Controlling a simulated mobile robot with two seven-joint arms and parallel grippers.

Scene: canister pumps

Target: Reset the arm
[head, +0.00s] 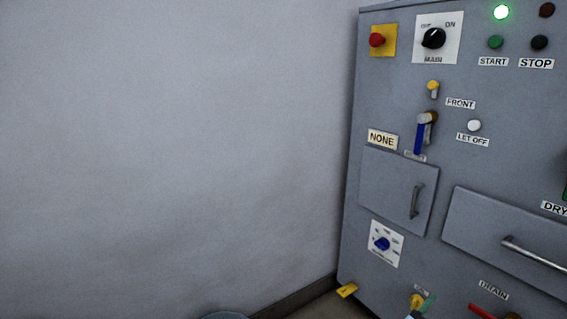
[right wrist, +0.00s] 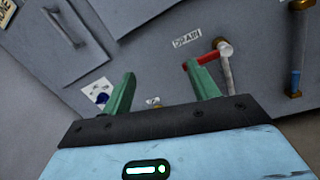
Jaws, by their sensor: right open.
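My right gripper (right wrist: 160,68) is open and empty in the right wrist view, its two green fingers apart and pointing at the grey cabinet (right wrist: 135,40). A green fingertip of it (head: 428,303) shows at the bottom of the head view, in front of the cabinet's lower part. The red drain handle (right wrist: 206,56) lies behind the right-hand finger in the wrist view, below the DRAIN label (right wrist: 186,38); I cannot tell whether they touch. The handle also shows at the head view's bottom edge (head: 483,312). My left gripper is not in view.
A bare wall (head: 170,150) fills the left.

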